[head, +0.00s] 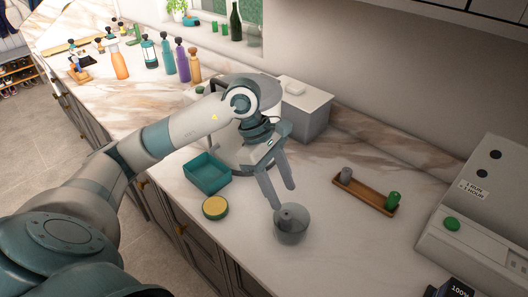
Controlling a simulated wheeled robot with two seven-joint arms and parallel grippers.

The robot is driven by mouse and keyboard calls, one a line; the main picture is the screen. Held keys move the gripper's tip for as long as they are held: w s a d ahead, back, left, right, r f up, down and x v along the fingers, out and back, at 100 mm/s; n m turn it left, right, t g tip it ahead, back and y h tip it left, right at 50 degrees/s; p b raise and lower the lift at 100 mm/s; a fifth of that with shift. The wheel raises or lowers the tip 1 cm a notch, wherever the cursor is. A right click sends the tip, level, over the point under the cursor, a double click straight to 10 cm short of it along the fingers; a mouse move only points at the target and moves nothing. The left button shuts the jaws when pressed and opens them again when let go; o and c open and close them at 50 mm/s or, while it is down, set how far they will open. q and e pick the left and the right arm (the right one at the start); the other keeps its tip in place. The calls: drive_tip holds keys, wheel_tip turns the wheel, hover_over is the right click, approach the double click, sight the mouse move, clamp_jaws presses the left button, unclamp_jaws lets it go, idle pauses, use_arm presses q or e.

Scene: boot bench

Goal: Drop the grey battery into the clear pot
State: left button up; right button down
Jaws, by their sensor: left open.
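The clear pot (293,238) stands on the marble worktop, below my left gripper. A small grey cylinder (286,213), which looks like a grey battery, shows inside the pot, seen partly through its wall. My left gripper (284,197) is open, with nothing between its fingers, and its fingertips are over the pot's far side. Another grey cylinder (346,175) stands at the left end of a wooden tray (367,193), with a green cylinder (393,200) at its right end. My right gripper is out of view.
A teal open box (207,174) and a round yellow-topped tin (215,207) are left of the pot. A grey lidded box (304,108) stands behind my arm. A pale machine with a green button (452,224) is at the right. Worktop between pot and tray is clear.

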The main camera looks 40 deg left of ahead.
use_arm(q)
drive_tip(key=b+v, duration=0.3)
drive_tip(key=v, duration=0.9)
drive_tip(key=shift+r, duration=0.15)
idle(0.4)
